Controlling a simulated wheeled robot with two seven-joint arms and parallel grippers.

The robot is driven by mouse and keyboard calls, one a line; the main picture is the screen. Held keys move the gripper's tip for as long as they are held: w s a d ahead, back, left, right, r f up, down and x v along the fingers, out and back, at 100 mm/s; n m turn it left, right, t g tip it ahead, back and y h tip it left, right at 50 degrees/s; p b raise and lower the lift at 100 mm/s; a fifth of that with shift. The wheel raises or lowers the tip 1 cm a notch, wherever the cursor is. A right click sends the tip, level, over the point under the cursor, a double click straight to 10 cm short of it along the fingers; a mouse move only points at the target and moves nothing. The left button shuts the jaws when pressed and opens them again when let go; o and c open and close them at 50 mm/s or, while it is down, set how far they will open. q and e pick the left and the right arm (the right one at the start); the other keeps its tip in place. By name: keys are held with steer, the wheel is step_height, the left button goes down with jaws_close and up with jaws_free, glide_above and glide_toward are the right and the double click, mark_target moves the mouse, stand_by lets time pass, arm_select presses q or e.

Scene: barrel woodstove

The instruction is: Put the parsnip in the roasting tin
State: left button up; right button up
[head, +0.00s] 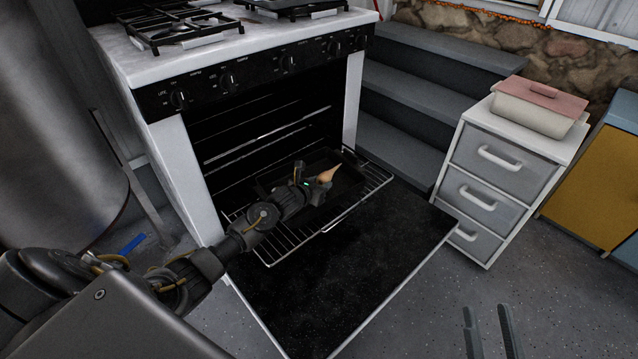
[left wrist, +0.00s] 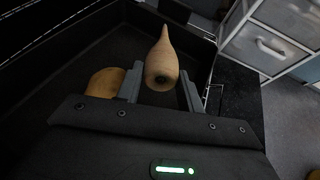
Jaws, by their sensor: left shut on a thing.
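The parsnip (head: 328,174) is pale tan and tapered. My left gripper (head: 314,184) is shut on it, over the dark roasting tin (head: 346,188) on the pulled-out oven rack. In the left wrist view the parsnip (left wrist: 162,62) sits between the two fingers, thick end towards the camera and thin tip pointing away. The tin (left wrist: 62,70) spreads below and behind it there. I cannot tell how high the parsnip is above the tin's floor. My right gripper (head: 488,312) is at the bottom right, its fingers apart and empty.
A tan rounded thing (left wrist: 105,83) lies in the tin, left of the fingers. The oven door (head: 330,285) is open and flat below the wire rack (head: 275,249). A drawer unit (head: 505,150) with a pink-lidded dish (head: 540,105) stands right, beside grey steps (head: 410,95).

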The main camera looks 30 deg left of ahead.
arm_select(q)
steer(key=shift+f, duration=0.15)
steer(key=o, duration=1)
steer(key=shift+c, duration=0.2)
steer(key=shift+o, duration=0.2)
arm_select(e)
steer(key=shift+w+d+r+t, duration=0.1)
steer(key=shift+d+r+t, duration=0.05)
steer(key=shift+r+t, duration=0.2)
